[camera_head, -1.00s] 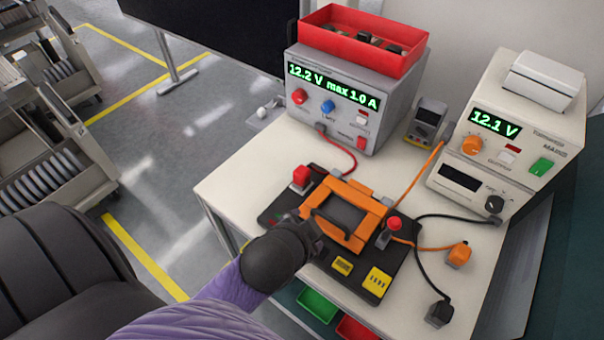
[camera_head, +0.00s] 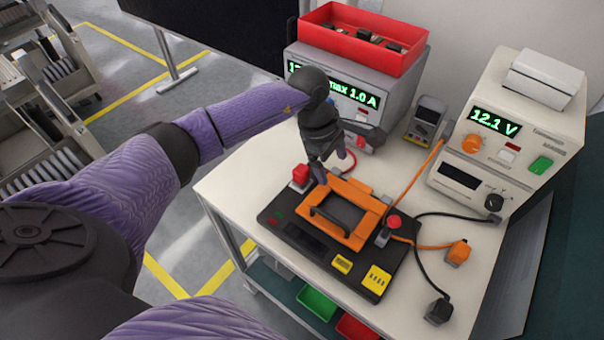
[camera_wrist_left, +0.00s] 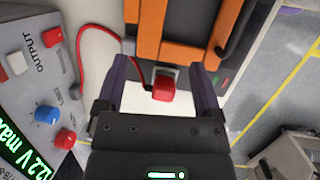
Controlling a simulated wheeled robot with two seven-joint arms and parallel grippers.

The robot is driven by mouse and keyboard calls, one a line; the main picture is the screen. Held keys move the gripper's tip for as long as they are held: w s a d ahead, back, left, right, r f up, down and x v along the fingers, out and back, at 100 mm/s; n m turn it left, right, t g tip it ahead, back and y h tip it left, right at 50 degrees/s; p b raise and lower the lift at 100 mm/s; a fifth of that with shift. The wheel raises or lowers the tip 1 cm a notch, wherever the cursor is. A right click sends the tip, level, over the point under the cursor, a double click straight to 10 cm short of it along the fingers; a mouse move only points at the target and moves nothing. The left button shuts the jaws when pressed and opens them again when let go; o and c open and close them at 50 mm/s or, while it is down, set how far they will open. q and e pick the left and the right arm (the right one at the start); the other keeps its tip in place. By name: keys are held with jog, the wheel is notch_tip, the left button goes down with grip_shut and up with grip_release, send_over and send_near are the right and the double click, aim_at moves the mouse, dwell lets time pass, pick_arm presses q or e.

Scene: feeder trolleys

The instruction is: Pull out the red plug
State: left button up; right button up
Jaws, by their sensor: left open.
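The red plug (camera_head: 300,174) sits at the back left corner of a black base with an orange frame (camera_head: 352,238). A red cable (camera_wrist_left: 84,52) runs from the grey supply to this end of the base. My left gripper (camera_head: 331,172) is above the base, pointing down, just right of the plug in the head view. In the left wrist view the red plug (camera_wrist_left: 163,90) shows between the two open fingers (camera_wrist_left: 158,72). I see no finger touching it. My right gripper is not in view.
The grey supply (camera_head: 392,90) with a red bin (camera_head: 322,24) on top stands close behind my left gripper. A small meter (camera_head: 426,118) and a white 12.1 V unit (camera_head: 560,130) stand to the right. An orange plug (camera_head: 459,252) and black plug (camera_head: 438,311) lie on the table.

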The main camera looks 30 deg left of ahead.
aim_at(301, 168)
pick_arm(q)
jog(key=a+y, duration=0.1)
jog(key=a, duration=0.1)
jog(key=a+y, duration=0.1)
jog(key=a, duration=0.1)
jog(key=a+r+g+y, duration=0.1)
jog(key=a, duration=0.1)
jog(key=shift+s+a+r, duration=0.1)
jog(key=shift+s+a, duration=0.15)
notch_tip(301, 168, down, 9)
jog(key=b, duration=0.7)
jog(key=shift+d, duration=0.1)
dwell(0.5)
